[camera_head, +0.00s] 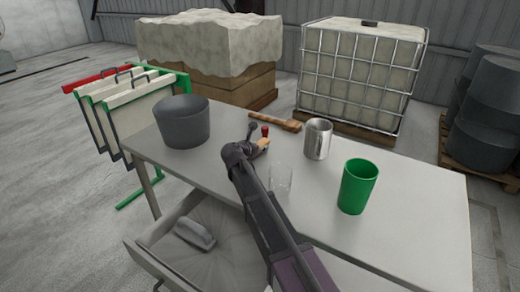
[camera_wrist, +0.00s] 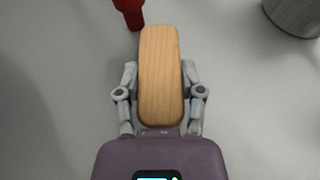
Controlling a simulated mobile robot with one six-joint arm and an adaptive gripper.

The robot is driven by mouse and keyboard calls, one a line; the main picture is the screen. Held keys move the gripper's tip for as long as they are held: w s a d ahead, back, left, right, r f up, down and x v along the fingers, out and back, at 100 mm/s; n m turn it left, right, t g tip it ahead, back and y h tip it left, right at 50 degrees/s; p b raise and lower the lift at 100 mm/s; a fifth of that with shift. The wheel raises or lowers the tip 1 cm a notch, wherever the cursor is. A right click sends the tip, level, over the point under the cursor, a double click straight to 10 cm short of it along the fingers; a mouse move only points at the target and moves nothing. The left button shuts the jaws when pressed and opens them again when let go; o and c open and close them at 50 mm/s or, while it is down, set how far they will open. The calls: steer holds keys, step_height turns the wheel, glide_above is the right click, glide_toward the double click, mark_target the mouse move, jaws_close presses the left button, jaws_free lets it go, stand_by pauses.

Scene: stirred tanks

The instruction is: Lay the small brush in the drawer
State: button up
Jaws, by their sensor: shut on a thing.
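The small brush (camera_wrist: 160,60) shows in the wrist view as a pale wooden, rounded block between my fingers; its bristles are hidden. My gripper (camera_wrist: 159,78) is shut on it, one finger along each side. In the head view my gripper (camera_head: 253,142) is over the table's middle, with the brush's wooden end (camera_head: 263,142) just showing beside it. I cannot tell whether the brush touches the tabletop. The drawer (camera_head: 150,262) is pulled open under the table's left front, with a grey handled object (camera_head: 195,234) inside and bare floor around it.

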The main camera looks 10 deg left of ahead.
steer(key=shift+f, duration=0.15)
steer(key=o, duration=1.2)
steer(key=shift+c, duration=0.2)
steer(key=shift+r, duration=0.25)
steer(key=p+v, duration=0.4)
steer(key=v, duration=0.6)
steer(key=shift+s+a+r, duration=0.1)
steer(key=shift+s+r, duration=0.05)
steer(key=shift+s, duration=0.05)
steer(key=shift+s+a+r+p, duration=0.2)
steer(key=shift+s+a+p, duration=0.1)
steer(key=shift+s, duration=0.35)
